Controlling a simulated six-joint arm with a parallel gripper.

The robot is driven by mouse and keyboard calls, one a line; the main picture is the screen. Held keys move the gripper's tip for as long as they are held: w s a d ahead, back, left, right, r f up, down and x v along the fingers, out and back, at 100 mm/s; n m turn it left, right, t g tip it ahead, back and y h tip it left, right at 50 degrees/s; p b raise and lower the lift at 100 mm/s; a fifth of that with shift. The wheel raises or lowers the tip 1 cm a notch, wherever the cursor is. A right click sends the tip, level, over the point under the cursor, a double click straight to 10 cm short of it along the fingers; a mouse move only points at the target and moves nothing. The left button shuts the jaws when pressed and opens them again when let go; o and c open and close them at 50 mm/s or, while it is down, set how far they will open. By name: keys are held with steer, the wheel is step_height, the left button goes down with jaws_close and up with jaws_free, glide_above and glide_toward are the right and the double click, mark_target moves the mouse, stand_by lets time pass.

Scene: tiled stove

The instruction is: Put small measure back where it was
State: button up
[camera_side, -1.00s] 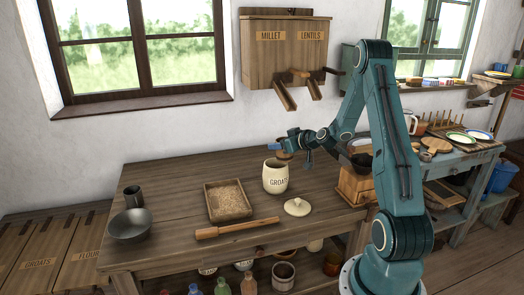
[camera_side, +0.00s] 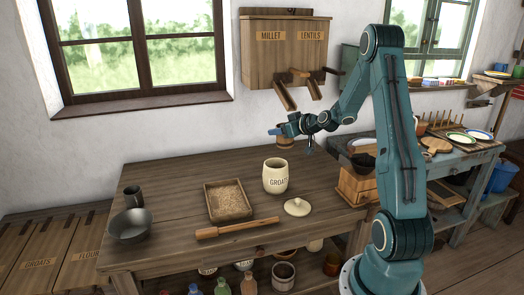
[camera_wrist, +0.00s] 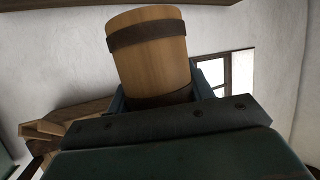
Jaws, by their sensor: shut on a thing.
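The small measure (camera_side: 285,142) is a wooden cup with dark bands. My gripper (camera_side: 291,131) is shut on it and holds it in the air above the back of the table, below the wall box. In the wrist view the small measure (camera_wrist: 152,55) stands up between the fingers of my gripper (camera_wrist: 160,98), slightly tilted in the picture. Its inside is hidden in both views. The cream groats jar (camera_side: 275,177) stands open on the table, below and apart from the held measure. Its lid (camera_side: 297,207) lies beside it.
A wall box (camera_side: 285,55) labelled millet and lentils has wooden chutes (camera_side: 286,96) jutting out above my gripper. A tray of grain (camera_side: 228,201), a rolling pin (camera_side: 236,228), a dark bowl (camera_side: 129,225) and a dark cup (camera_side: 133,196) stand on the table. The back left of the table is clear.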

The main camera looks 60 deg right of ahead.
steer(key=shift+r, duration=0.25)
steer(key=shift+w+a, duration=0.1)
